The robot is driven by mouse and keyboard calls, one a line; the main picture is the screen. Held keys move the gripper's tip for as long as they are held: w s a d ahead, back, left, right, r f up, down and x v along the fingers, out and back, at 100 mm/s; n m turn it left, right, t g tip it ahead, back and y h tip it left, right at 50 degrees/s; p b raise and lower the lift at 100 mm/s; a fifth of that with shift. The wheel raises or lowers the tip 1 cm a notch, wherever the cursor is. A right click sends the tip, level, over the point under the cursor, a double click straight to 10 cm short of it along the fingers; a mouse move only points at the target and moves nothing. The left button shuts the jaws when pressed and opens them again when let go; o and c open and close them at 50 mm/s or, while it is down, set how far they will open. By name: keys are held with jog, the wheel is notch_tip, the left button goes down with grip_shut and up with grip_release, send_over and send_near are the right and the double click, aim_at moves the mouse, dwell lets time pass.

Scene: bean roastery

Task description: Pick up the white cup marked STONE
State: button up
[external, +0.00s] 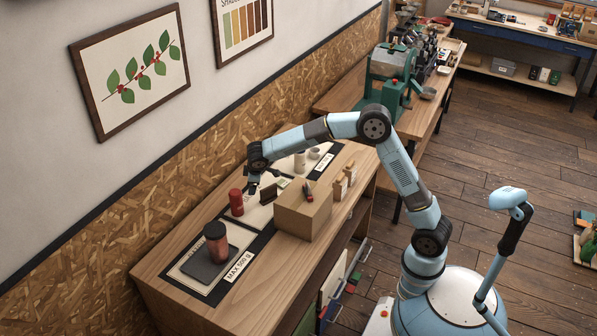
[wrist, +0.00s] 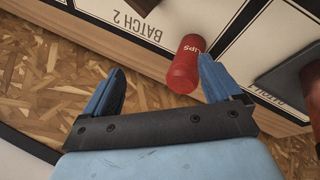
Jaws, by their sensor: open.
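My gripper (external: 255,181) is open and empty above the back of the wooden bench, near a red canister. In the wrist view its two blue fingers (wrist: 160,82) are spread apart, with nothing between the tips. A pale upright cylinder (external: 300,162) and a small pale cup-like vessel (external: 314,153) stand farther along the bench, beyond my gripper. Both are too small for me to read any marking, so I cannot tell whether either is the STONE cup. No white cup shows in the wrist view.
The red canister (external: 236,203) also shows in the wrist view (wrist: 186,66), ending in "IPS". A cardboard box (external: 301,213) stands at the bench's front. A dark red jar (external: 216,243) sits on a dark scale (external: 205,268). The wall (external: 150,190) runs close behind the bench.

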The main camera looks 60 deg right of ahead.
jog(key=d+r+m+y, duration=0.2)
jog(key=d+m+y, duration=0.2)
jog(key=d+m, duration=0.85)
notch_tip(320, 180, up, 12)
jog(key=m+t, duration=0.7)
jog(key=m, duration=1.4)
send_over(319, 153)
jog(key=w+a, duration=0.3)
jog(key=a, duration=0.8)
jog(key=shift+s+d+r+y, duration=0.1)
jog(key=shift+s+y, duration=0.1)
jog(key=shift+y, duration=0.1)
jog(key=s+d+r+m+t+h, duration=0.1)
jog(key=s+d+r+m+h, duration=0.15)
jog(key=d+m, duration=0.3)
jog(key=s+d+r+m+t+h, duration=0.1)
jog(key=s+d+r+m, duration=0.25)
jog(key=d, duration=0.25)
jog(key=shift+m+y, duration=0.25)
jog(key=f, duration=3.3)
jog(key=shift+s+f, duration=0.25)
jog(key=shift+w+f, duration=0.1)
jog(key=shift+f, duration=0.15)
jog(key=shift+x, duration=3.6)
jog(key=shift+d, duration=0.1)
jog(key=shift+c, duration=0.4)
